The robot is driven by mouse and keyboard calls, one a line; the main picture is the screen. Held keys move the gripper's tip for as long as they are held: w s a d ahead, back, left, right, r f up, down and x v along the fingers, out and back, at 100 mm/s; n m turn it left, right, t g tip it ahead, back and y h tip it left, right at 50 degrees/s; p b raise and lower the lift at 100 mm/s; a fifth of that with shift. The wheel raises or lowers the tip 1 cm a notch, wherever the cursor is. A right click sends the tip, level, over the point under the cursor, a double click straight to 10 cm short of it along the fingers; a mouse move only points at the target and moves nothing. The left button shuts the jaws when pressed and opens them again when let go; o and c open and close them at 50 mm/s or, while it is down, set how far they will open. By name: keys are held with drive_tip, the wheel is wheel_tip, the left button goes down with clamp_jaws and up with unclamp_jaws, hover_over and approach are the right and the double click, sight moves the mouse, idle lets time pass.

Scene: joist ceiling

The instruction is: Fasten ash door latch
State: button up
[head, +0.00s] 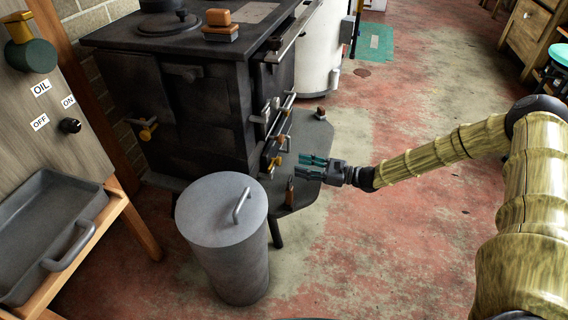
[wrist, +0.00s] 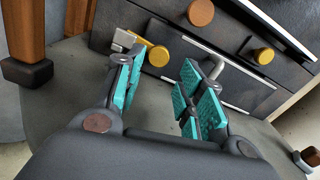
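The black stove (head: 180,100) stands left of centre with its door side facing right. Low on that side is a dark panel, probably the ash door (head: 271,150); it also shows in the wrist view (wrist: 225,40). It carries brass knobs (wrist: 158,56) and grey metal handle pieces (wrist: 124,40). Which piece is the latch, and whether the door is fully shut, I cannot tell. My gripper (head: 306,166) is just right of the panel, low over the hearth plate. Its teal fingers (wrist: 163,92) are apart with nothing held between them. The left finger overlaps a grey piece; contact is unclear.
A grey lidded bin (head: 238,260) stands close in front of the stove. Small wooden pegs (head: 290,192) stand on the grey hearth plate (head: 310,140). A white cylinder (head: 315,50) is behind. The red floor (head: 400,220) below my arm is clear.

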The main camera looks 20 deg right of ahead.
drive_tip(key=shift+b+x, duration=1)
drive_tip(key=shift+x, duration=2.5)
drive_tip(key=c, duration=0.7)
